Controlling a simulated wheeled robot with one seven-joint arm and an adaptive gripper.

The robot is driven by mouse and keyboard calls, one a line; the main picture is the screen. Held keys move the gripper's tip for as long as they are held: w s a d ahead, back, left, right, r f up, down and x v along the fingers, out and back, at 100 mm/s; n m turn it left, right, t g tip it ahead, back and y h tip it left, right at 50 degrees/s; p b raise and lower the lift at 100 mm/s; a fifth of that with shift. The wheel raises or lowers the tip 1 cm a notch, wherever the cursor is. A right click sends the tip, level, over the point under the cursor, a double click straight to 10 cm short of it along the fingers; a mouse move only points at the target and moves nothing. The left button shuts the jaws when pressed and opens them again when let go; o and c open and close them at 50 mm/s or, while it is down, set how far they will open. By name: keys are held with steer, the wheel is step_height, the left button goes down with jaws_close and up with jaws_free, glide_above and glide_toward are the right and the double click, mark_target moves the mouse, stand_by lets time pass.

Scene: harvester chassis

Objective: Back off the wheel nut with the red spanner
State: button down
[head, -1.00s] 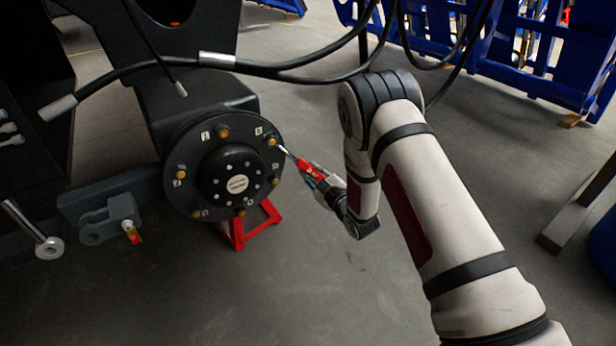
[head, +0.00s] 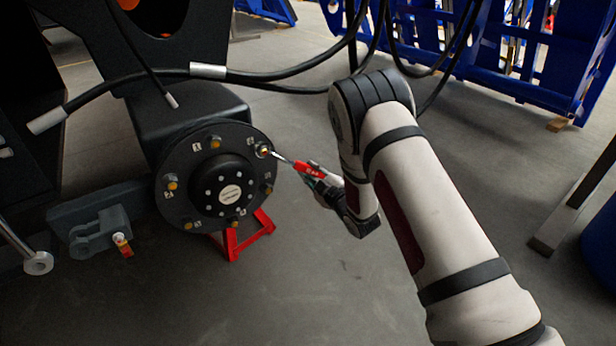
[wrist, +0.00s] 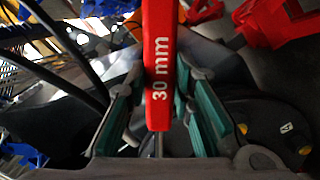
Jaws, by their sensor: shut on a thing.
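The red spanner (head: 309,170) is held in my gripper (head: 322,184), with its silver end pointing left to the upper right wheel nut (head: 263,150). Its tip is at the nut; I cannot tell if the jaw is seated around it. In the wrist view the red handle, marked "30 mm" (wrist: 160,60), runs between the green finger pads of my gripper (wrist: 165,112), which is shut on it. The black wheel hub (head: 178,207) carries several yellowish nuts with small number labels. Part of the hub and two nuts show at lower right in the wrist view (wrist: 240,128).
A red stand (head: 236,244) is under the hub. Black hoses (head: 290,80) hang above the hub and behind my arm. A grey bracket (head: 100,232) juts out at left. Blue racks (head: 520,75) stand at the back right. The floor in front is clear.

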steer(key=shift+w+r, duration=0.1)
steer(key=shift+r, duration=0.1)
steer(key=shift+w+d+r+n, duration=0.25)
steer(key=shift+d+r+n, duration=0.15)
steer(key=shift+r+n, duration=0.25)
steer(key=shift+w+d+r+n, duration=0.2)
steer(key=shift+d+r+n, duration=0.15)
steer(key=shift+r+n, duration=0.25)
steer(key=shift+r, duration=0.15)
steer(key=shift+w+d+r+n+t, duration=0.2)
steer(key=shift+r+n+t, duration=0.15)
steer(key=shift+r, duration=0.15)
steer(key=shift+s+f, duration=0.15)
steer(key=shift+f, duration=0.05)
